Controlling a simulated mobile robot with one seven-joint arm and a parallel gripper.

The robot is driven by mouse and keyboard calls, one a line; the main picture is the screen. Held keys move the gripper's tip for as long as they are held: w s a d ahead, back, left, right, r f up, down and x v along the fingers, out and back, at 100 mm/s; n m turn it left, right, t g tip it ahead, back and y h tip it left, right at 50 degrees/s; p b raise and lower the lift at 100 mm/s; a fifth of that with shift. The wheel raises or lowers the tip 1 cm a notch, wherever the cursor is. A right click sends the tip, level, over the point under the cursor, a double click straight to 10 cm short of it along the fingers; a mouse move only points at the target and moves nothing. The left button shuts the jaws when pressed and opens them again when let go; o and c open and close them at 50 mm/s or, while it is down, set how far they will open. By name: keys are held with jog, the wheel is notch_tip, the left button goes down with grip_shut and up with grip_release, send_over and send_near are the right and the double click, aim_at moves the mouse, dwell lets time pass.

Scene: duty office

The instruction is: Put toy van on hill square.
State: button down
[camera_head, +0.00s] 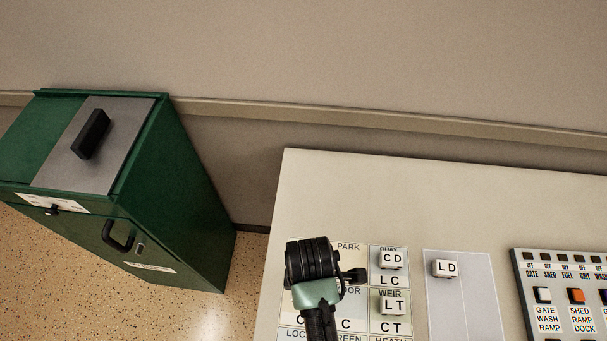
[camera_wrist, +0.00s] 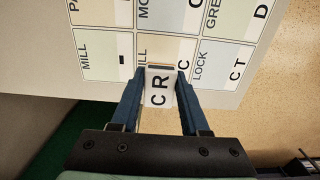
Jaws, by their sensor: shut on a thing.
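My gripper (camera_wrist: 160,78) is shut on a small white block marked CR (camera_wrist: 158,90), with an orange and dark strip along its far end. No thing in view is plainly shaped like a van. The block is over the near edge of a square whose name reads "ILL" (camera_wrist: 172,47), its first letter covered; I take it as the hill square. It lies between the mill square (camera_wrist: 96,62) and the lock square (camera_wrist: 222,68). Whether the block touches the board cannot be told. In the head view my arm hides the block and that square.
Block CD (camera_head: 391,258) is on the quay square and block LT (camera_head: 393,304) on the weir square. Block LD (camera_head: 445,268) is on a grey pad (camera_head: 460,310). A button panel (camera_head: 560,262) is at the right. A green cabinet (camera_head: 165,205) stands left of the table (camera_head: 340,190).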

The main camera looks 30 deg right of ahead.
jog(key=shift+a+f, duration=0.1)
jog(key=shift+f, duration=2.85)
jog(key=shift+f, duration=0.15)
jog(key=shift+c, duration=2)
grip_release()
notch_tip(320, 180, up, 12)
jog(key=shift+r, duration=0.2)
jog(key=shift+w, duration=0.1)
